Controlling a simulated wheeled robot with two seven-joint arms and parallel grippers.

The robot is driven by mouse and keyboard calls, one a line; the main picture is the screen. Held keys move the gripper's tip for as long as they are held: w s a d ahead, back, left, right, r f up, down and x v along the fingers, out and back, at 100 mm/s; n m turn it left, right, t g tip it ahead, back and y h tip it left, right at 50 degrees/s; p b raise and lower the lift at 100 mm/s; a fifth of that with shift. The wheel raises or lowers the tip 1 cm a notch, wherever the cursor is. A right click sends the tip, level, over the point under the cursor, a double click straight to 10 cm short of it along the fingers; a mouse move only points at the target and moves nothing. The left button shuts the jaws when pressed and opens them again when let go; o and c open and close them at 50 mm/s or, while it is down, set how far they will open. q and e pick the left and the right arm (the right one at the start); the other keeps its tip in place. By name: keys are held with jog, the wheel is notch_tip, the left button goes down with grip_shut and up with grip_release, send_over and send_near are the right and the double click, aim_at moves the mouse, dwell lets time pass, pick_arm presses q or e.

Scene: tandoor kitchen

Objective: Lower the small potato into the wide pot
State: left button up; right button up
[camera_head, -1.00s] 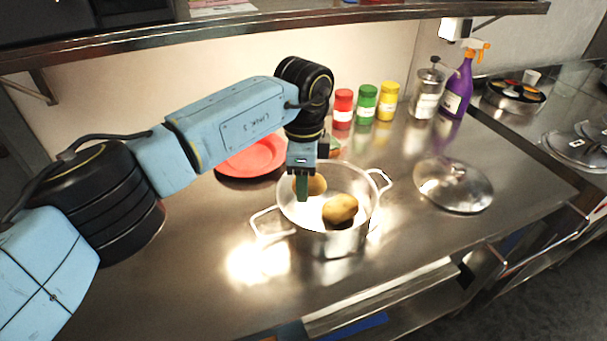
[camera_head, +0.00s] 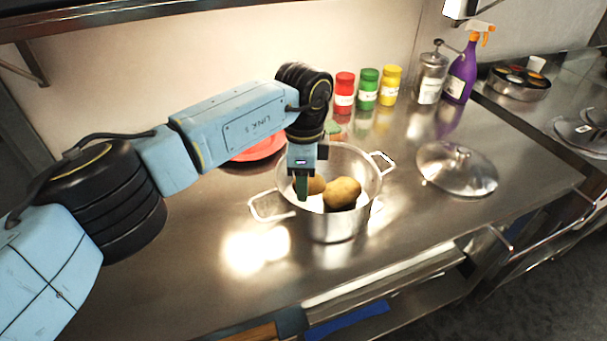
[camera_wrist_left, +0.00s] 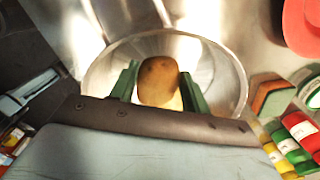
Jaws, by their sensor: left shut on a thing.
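The wide pot (camera_head: 345,225) is a shiny metal pot with two loop handles, standing open on the steel counter. My left gripper (camera_head: 303,187) points down inside its rim, with green fingers shut on the small potato (camera_head: 317,184). The fingers partly hide that potato in the head view. In the left wrist view the small potato (camera_wrist_left: 158,80) sits between both green fingers, over the pot's inside. A larger potato (camera_head: 342,194) lies in the pot, just right of the held one. I cannot tell whether the small potato touches the pot floor. My right gripper is out of view.
A metal lid (camera_head: 457,170) lies right of the pot. A red plate (camera_head: 262,147) is behind it, partly covered by my arm. Red (camera_head: 344,93), green (camera_head: 367,90) and yellow (camera_head: 391,86) jars stand at the back. The counter's front is clear.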

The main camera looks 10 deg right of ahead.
pick_arm(q)
jog(key=shift+f+b, duration=1.6)
jog(key=shift+f, duration=1.05)
dwell(1.3)
jog(key=o, duration=1.1)
